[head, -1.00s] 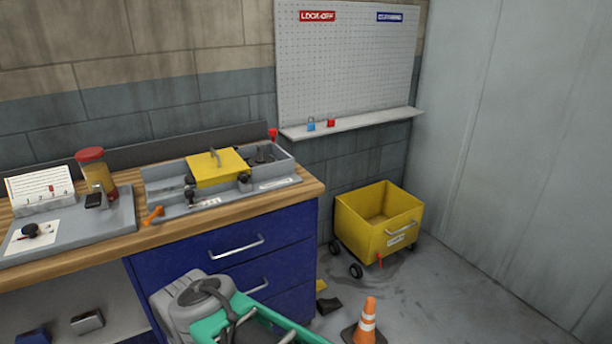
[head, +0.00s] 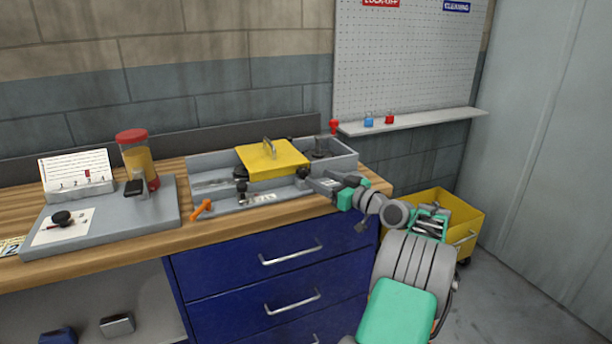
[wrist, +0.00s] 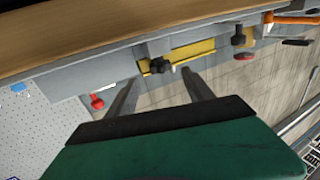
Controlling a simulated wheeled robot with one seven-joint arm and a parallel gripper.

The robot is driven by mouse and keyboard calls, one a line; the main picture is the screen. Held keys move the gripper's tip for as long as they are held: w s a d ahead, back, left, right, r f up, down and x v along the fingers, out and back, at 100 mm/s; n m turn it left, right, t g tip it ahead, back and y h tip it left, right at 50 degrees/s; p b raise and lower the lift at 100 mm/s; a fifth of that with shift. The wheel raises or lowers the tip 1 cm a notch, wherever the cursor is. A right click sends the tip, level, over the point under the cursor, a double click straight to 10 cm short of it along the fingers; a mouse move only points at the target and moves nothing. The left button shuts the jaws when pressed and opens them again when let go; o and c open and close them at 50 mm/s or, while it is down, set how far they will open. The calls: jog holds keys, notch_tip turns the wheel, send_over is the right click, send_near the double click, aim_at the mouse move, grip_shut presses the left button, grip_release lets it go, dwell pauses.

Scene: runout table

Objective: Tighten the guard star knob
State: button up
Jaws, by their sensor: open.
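The yellow guard (head: 272,160) sits over the grey runout trough on the bench. A black star knob (head: 303,172) is at the guard's front right corner; in the wrist view the dark star knob (wrist: 159,66) shows beside the yellow guard edge. A second black knob (head: 241,172) stands further left at the front. My gripper (head: 318,183) reaches in from the right, close to the right knob. In the wrist view my gripper (wrist: 160,77) is open, with the star knob just past and between the fingertips. Contact cannot be told.
An orange lever (head: 201,208) lies at the trough's front left. A red knob (head: 334,126) stands behind the trough's right end. A grey board (head: 110,215) with a red-lidded jar (head: 134,155) is left. The yellow cart (head: 467,225) is partly behind my arm.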

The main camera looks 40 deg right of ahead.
aim_at(308, 174)
jog(key=w, duration=0.5)
jog(key=shift+w+a, duration=0.25)
grip_shut()
dwell(0.4)
